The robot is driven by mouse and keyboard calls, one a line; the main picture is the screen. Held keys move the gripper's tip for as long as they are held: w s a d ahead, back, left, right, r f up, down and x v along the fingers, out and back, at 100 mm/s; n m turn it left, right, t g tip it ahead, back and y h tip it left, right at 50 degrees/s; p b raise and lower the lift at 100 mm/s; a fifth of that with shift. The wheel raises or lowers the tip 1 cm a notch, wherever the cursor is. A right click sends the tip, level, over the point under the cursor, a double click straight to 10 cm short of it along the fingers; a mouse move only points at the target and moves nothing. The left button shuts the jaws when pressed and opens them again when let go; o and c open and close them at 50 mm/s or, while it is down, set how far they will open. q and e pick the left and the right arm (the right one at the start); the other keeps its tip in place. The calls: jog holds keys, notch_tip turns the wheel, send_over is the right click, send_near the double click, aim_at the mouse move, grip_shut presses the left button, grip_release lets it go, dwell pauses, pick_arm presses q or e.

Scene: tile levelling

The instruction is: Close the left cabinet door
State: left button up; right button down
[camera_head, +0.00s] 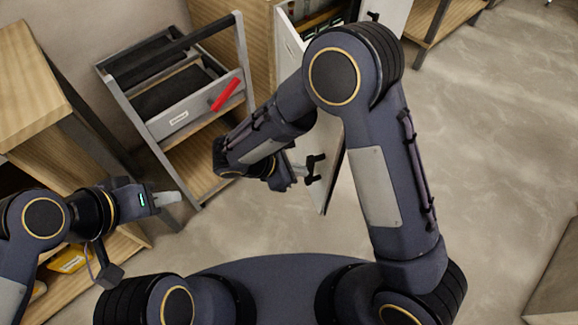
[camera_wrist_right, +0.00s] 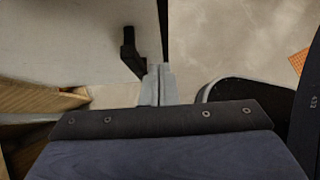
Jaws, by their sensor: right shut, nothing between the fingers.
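The left cabinet door (camera_head: 289,45) is a pale panel standing open, swung out from the wooden cabinet (camera_head: 262,45) at the back. My right arm hides much of it. Its black handle (camera_head: 315,167) faces my right gripper (camera_head: 297,168). In the right wrist view my right gripper (camera_wrist_right: 158,84) is shut and empty beside the black handle (camera_wrist_right: 130,52), close to the door's pale face (camera_wrist_right: 70,40) and near its dark edge. I cannot tell whether it touches the door. My left gripper (camera_head: 168,198) is away at the lower left, its jaws unclear.
A wooden shelf unit (camera_head: 30,85) stands at the far left. The cabinet's other door (camera_head: 392,14) also shows open.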

aim_at(331, 170)
jog(key=d, duration=0.1)
jog(key=w+d+f, duration=0.1)
jog(key=d, duration=0.1)
jog(key=d+f, duration=0.1)
jog(key=d, duration=0.1)
jog(key=shift+w+f, duration=0.2)
jog(key=shift+w+d, duration=0.15)
jog(key=shift+d, duration=0.45)
